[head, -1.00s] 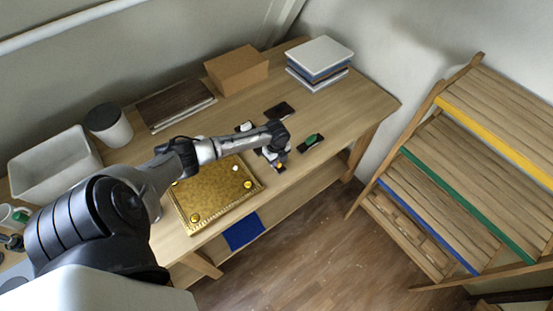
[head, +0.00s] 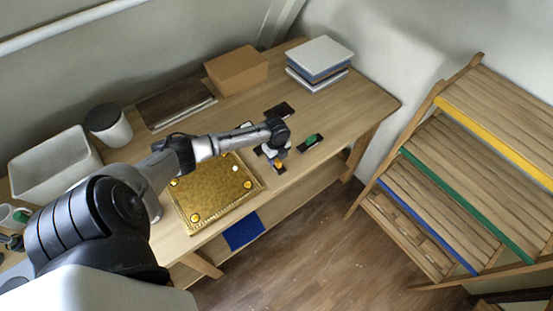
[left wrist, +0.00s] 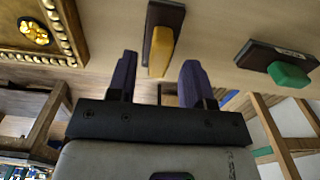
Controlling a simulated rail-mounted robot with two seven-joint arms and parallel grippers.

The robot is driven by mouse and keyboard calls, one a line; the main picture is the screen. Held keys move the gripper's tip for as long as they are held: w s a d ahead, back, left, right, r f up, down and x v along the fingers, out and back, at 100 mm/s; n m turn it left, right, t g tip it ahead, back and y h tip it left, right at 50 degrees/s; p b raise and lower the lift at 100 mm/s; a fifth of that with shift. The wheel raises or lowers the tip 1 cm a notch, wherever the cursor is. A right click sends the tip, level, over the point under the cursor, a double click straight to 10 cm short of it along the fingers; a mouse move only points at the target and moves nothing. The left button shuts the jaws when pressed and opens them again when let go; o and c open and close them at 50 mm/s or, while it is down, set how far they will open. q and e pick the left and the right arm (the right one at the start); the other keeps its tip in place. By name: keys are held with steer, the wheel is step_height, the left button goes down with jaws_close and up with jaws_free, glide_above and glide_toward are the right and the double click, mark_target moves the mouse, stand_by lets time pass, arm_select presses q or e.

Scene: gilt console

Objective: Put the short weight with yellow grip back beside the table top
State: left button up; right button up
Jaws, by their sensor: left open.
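The short weight with yellow grip (left wrist: 160,50) is a dark flat bar with a yellow handle. It lies on the wooden table, just right of the gilt table top, and shows small in the head view (head: 279,164). My left gripper (left wrist: 159,72) is open, its two purple fingertips on either side of the near end of the yellow grip, apparently not touching it. In the head view the left gripper (head: 274,152) hangs beside the weight and partly hides it. The gilt table top (head: 208,192) lies flat with gold knobs and a white piece on it. My right gripper is out of view.
A weight with green grip (head: 310,142) lies to the right; it also shows in the left wrist view (left wrist: 287,75). A dark piece (head: 279,109) lies behind. A cardboard box (head: 237,70) and stacked books (head: 320,58) stand at the back. The table's right end is clear.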

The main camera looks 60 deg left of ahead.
arm_select(q)
step_height(320, 180, up, 9)
steer(key=s+d+f+n, duration=0.1)
steer(key=s+d+f, duration=0.15)
steer(key=d, duration=0.35)
steer(key=s+d+f+n+t, duration=0.1)
steer(key=s+d+f+n, duration=0.1)
steer(key=s+d, duration=0.35)
steer(key=s+d+f+n, duration=0.1)
steer(key=s+d+f, duration=0.1)
steer(key=d, duration=0.6)
steer(key=s+d+r+n+t, duration=0.2)
steer(key=s+d+r+n, duration=0.5)
steer(key=s+n, duration=0.3)
steer(key=shift+s+d+r+n+t, duration=0.3)
steer(key=shift+s+d+r, duration=0.1)
steer(key=shift+s+d, duration=0.45)
